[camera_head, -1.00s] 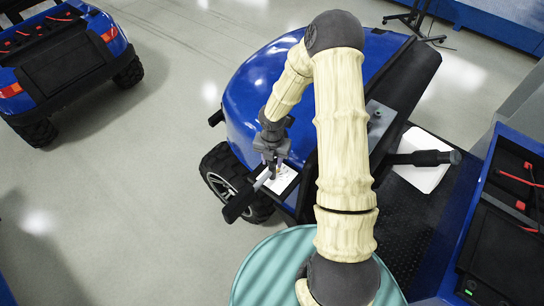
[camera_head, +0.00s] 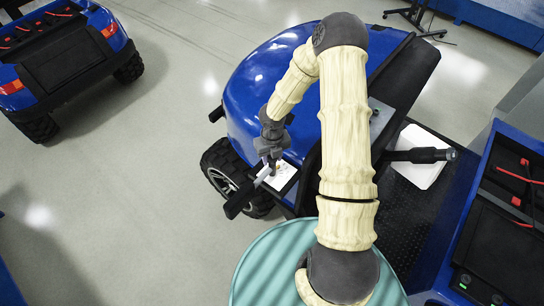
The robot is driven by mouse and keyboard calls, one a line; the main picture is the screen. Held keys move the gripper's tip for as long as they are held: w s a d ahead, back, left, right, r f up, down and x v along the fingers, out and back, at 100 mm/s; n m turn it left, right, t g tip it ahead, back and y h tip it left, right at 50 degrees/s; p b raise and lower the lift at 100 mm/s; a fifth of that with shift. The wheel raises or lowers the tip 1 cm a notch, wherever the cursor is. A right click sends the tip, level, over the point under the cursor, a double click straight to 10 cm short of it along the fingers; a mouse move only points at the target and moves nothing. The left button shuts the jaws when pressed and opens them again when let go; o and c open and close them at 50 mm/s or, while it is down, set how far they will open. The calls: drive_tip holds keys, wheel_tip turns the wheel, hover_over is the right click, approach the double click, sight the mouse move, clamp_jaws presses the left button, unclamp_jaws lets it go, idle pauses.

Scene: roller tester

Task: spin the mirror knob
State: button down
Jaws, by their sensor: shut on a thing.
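My gripper (camera_head: 267,166) is at the side of the blue vehicle (camera_head: 252,88), above its front wheel (camera_head: 222,176). It points down at the inner end of a dark side mirror (camera_head: 240,201) that sticks out to the lower left. The jaws are shut on a small part there, which I take to be the mirror knob; the fingers mostly hide it. A white label with small markings (camera_head: 284,176) lies just right of the fingers.
A steering column with a dark grip (camera_head: 428,155) and a white seat-like panel (camera_head: 420,170) are right of my arm. Another blue vehicle (camera_head: 65,55) stands at the upper left. A blue unit with red parts (camera_head: 510,210) is at the right. The floor at left is clear.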

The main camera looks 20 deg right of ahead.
drive_tip(key=shift+n, duration=1)
drive_tip(key=shift+n, duration=1)
drive_tip(key=c, duration=0.8)
unclamp_jaws()
drive_tip(key=shift+c, duration=0.2)
